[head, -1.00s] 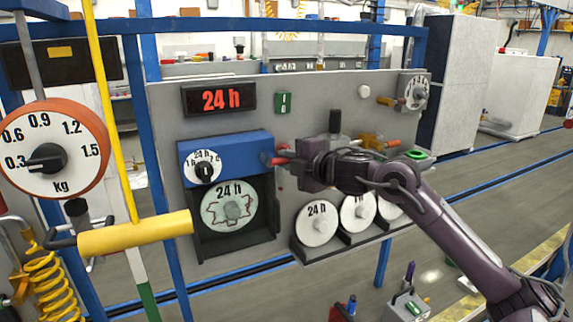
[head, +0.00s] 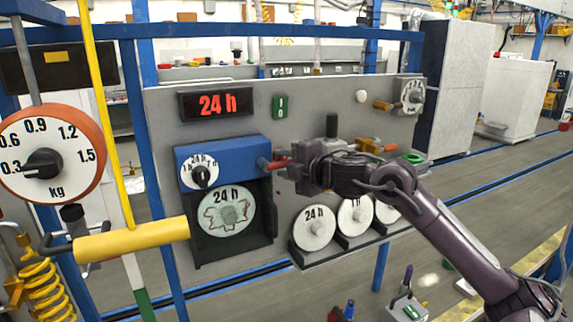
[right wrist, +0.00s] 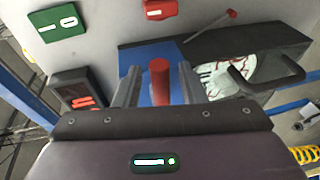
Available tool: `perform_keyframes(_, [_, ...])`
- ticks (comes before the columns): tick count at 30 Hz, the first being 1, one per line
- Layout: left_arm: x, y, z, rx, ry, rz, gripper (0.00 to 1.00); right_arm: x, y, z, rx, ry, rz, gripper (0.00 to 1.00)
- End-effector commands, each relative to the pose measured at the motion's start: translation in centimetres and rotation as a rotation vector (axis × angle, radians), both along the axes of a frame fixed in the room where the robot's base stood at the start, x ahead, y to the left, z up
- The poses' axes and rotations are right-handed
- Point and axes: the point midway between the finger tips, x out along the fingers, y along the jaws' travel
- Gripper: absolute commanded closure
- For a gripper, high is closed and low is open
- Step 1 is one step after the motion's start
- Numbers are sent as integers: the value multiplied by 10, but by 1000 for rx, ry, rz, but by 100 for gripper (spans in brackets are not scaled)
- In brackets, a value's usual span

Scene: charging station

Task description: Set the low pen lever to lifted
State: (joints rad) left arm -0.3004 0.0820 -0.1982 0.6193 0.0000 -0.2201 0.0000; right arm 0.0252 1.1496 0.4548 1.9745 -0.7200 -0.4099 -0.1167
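A blue box (head: 222,152) with a white time dial (head: 200,173) sits above the round chart (head: 228,210) on the grey panel. A red lever (head: 271,164) sticks out at the box's right side. My right gripper (head: 283,162) is at this lever. In the right wrist view the red lever (right wrist: 160,82) stands between my two open fingers, with gaps on both sides. A second, thin red lever (right wrist: 212,27) lies beyond, beside the black chart housing. I cannot tell from any label which is the low pen lever. My left gripper is not in view.
The 24 h display (head: 216,103) and a green switch (head: 282,106) are above the box. White discs (head: 314,229) stand on a rack below my right arm. A yellow handle (head: 132,240) and a kg dial (head: 48,155) are at left.

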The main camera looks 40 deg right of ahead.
Motion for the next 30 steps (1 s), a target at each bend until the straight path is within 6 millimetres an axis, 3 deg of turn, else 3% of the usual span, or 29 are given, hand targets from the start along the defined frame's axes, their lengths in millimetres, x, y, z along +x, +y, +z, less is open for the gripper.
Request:
perform_keyframes(5, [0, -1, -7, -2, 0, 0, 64, -8, 1, 0, 1, -2, 2, 63])
perform_keyframes(18, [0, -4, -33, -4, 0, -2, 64, -66, 1, 12, -1, -3, 1, 63])
perform_keyframes(30, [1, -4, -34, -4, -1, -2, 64, -77, 0, 15, 0, 0, -1, 63])
